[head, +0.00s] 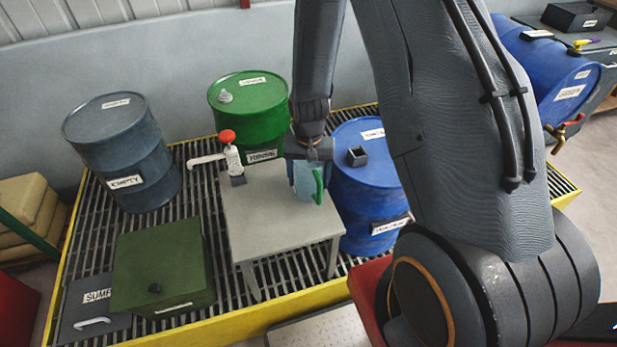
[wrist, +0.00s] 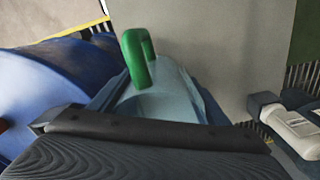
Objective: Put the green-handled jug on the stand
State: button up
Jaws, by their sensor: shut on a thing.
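The jug (head: 303,180) is pale blue with a green handle (head: 318,187). My gripper (head: 309,152) is shut on the jug at its upper part, with the handle on the near right side. The jug is over the right part of the grey stand (head: 262,222); I cannot tell whether its base touches the top. In the wrist view the jug (wrist: 172,98) and its green handle show beyond my gripper (wrist: 150,128), with the stand's top (wrist: 220,40) behind. The jug's base is hidden there.
A green drum (head: 249,110) is behind and a blue drum (head: 368,190) close on the right. A green box (head: 163,265) sits left on the grating. The stand's front and middle are clear.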

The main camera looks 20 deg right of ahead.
jog(key=shift+f, duration=0.15)
jog(key=o, duration=1.1)
notch_tip(320, 180, up, 12)
jog(key=b, duration=0.3)
jog(key=s+r+n+t, duration=0.1)
jog(key=s+r+n, duration=0.3)
jog(key=s+r, duration=0.3)
jog(key=s, duration=0.5)
jog(key=shift+s+r+n, duration=0.25)
jog(key=shift+s+n, duration=0.05)
jog(key=shift+s, duration=0.05)
